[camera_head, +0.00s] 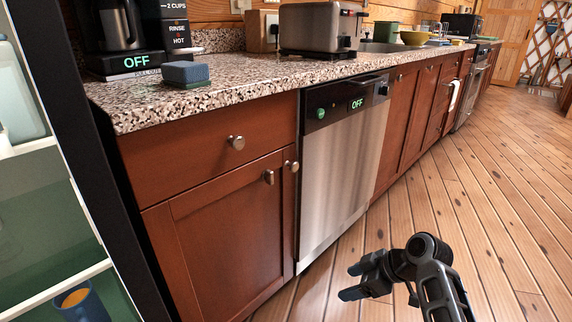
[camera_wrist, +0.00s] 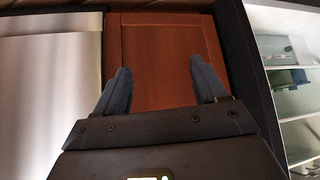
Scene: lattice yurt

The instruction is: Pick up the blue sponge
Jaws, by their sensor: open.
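The blue sponge (camera_head: 185,73) lies on the speckled countertop (camera_head: 240,75) near its front left end, in front of the coffee maker, in the head view. It is a small blue block with a darker greenish underside. My gripper (camera_head: 352,282) is low over the wooden floor at the lower right, well below and to the right of the sponge. It is open and empty. In the wrist view its two fingers (camera_wrist: 160,85) stand apart, facing a wooden cabinet door (camera_wrist: 158,55). The sponge on the counter does not show in the wrist view.
A coffee maker (camera_head: 108,25) and a toaster (camera_head: 320,27) stand on the counter. Below are wooden cabinets with knobs (camera_head: 236,142) and a steel dishwasher (camera_head: 343,155). A dark-edged open fridge (camera_head: 50,230) stands at the left. The floor (camera_head: 480,170) at right is clear.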

